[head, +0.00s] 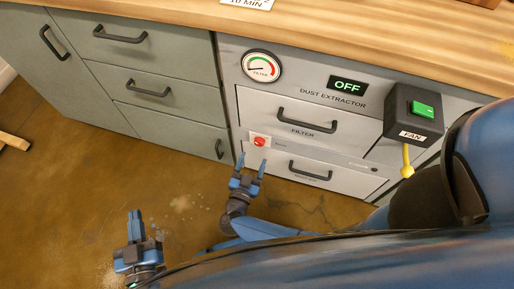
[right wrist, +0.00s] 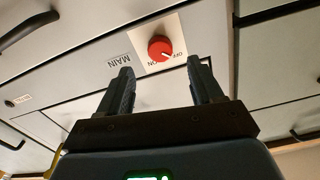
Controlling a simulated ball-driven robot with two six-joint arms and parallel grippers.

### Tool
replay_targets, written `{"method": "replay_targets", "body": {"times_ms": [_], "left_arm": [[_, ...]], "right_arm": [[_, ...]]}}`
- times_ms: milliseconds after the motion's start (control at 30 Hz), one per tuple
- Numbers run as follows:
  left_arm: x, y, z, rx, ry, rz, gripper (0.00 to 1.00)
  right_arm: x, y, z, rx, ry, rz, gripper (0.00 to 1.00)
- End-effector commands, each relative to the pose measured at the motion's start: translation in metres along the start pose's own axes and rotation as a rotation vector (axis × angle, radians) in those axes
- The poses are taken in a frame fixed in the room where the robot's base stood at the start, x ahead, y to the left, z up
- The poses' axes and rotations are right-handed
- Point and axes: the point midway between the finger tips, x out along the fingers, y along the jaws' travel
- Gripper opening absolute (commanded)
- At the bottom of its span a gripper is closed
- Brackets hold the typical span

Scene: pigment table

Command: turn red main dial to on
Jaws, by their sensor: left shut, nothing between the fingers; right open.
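The red main dial (head: 260,142) sits on a pale plate on the grey dust extractor front, and it also shows in the right wrist view (right wrist: 160,48). There its small white mark points toward the OFF lettering, with ON beside it and a MAIN label near the plate. My right gripper (head: 249,166) is open, its fingers pointing at the panel just below the dial. In the right wrist view the fingers (right wrist: 164,85) stand apart with nothing between them, the dial beyond their tips. My left gripper (head: 134,222) is shut and empty, low over the floor at left.
The extractor display (head: 347,87) reads OFF. A filter gauge (head: 261,66) is at its upper left. A fan box (head: 413,115) with a green switch juts out at right. Drawer handles (head: 307,120) stick out above and below the dial. The floor (head: 80,180) at left is open.

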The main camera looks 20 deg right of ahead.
Motion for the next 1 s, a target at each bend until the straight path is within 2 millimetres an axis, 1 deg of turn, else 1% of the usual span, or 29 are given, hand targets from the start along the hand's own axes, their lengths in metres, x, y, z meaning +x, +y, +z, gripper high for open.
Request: {"method": "replay_targets", "body": {"times_ms": [33,200,400,600,867,1000], "left_arm": [[0.0,0.0,0.004,0.0,0.0,0.0,0.0],[0.0,0.0,0.009,0.0,0.0,0.0,0.0],[0.001,0.0,0.014,0.0,0.0,0.0,0.0],[0.001,0.0,0.015,0.0,0.0,0.0,0.0],[0.001,0.0,0.015,0.0,0.0,0.0,0.0],[0.001,0.0,0.015,0.0,0.0,0.0,0.0]], "right_arm": [[0.009,0.002,0.002,0.001,0.001,0.005,0.66],[0.033,0.002,0.001,0.002,0.001,0.005,0.66],[0.052,0.0,0.001,0.002,0.001,0.002,0.66],[0.06,0.0,0.0,0.001,0.001,0.0,0.66],[0.06,0.0,0.0,0.002,0.0,-0.001,0.66],[0.06,0.0,0.0,0.002,0.0,-0.001,0.44]]}}
